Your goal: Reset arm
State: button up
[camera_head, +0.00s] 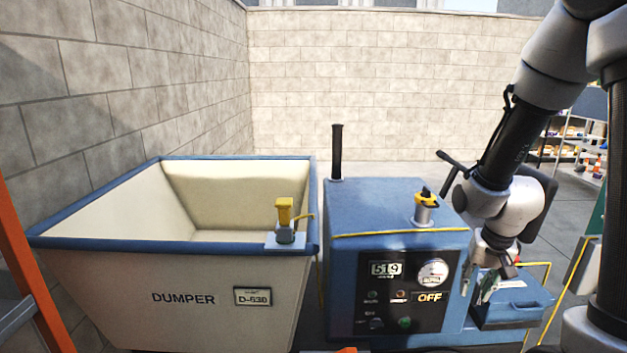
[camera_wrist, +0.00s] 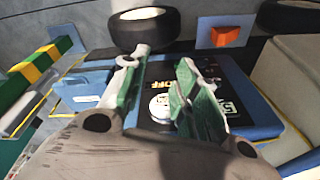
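My gripper (camera_head: 487,286) hangs from my arm in front of the right end of the blue machine (camera_head: 365,205), beside its black control panel (camera_head: 385,322). In the wrist view my gripper (camera_wrist: 163,62) has its two green-and-grey fingers apart, with nothing between them. Behind the fingers the panel shows tilted, with its round gauge (camera_wrist: 160,107) partly hidden. In the head view the panel shows a 519 plate, the gauge (camera_head: 433,273) and the word OFF.
A cream dumper hopper (camera_head: 190,285), marked D-630, stands left with a yellow-topped fitting (camera_head: 284,212) on its rim. A black upright handle (camera_head: 337,150) and a yellow-black fitting (camera_head: 424,205) rise from the machine. A blue box (camera_head: 512,301) sits right of my gripper. Walls stand behind.

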jog(key=s+r+n+t, duration=0.1)
jog(key=s+r+n, duration=0.1)
jog(key=s+r, duration=0.5)
jog(key=s+a+r+n+t, duration=0.1)
jog(key=s+r+n, duration=0.1)
jog(key=s+r, duration=0.6)
notch_tip(320, 180, up, 6)
jog(key=shift+s+r, duration=0.1)
jog(key=shift+s, duration=0.2)
